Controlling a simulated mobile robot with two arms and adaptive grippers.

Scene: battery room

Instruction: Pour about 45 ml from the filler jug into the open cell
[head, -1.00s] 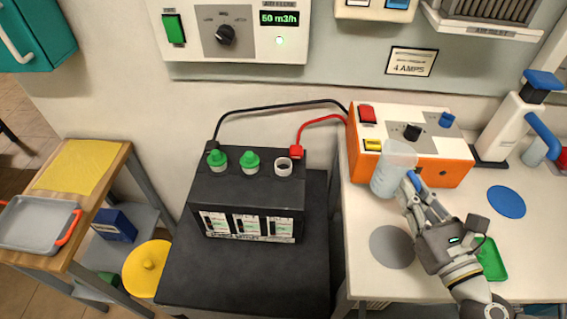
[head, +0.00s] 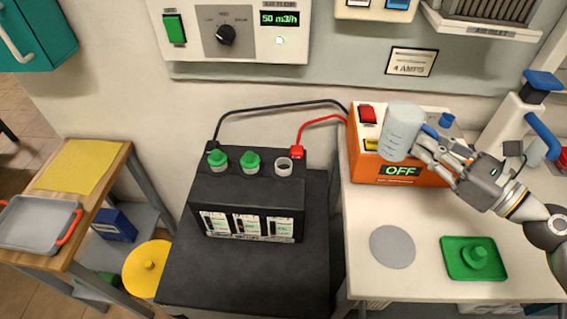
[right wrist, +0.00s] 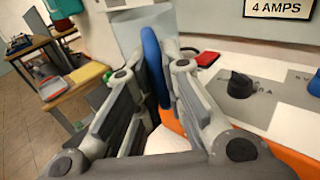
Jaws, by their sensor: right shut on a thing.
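The filler jug (head: 402,131) is a translucent cup with a blue handle, held up in front of the orange charger and tilted only slightly. My right gripper (head: 426,146) is shut on its blue handle, which also shows between the fingers in the right wrist view (right wrist: 153,62). The liquid level in the jug cannot be made out. The open cell (head: 284,167) is the rightmost white-rimmed port on the black battery (head: 247,200), left of the jug. Two green caps (head: 217,160) close the other ports. My left gripper is not in view.
The orange charger (head: 358,165) reads OFF; its red and black leads run to the battery. A green tray (head: 455,268) holds a green cap (head: 477,255). A grey disc (head: 392,246) lies on the white bench. A white-and-blue dispenser (head: 512,120) stands at the right.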

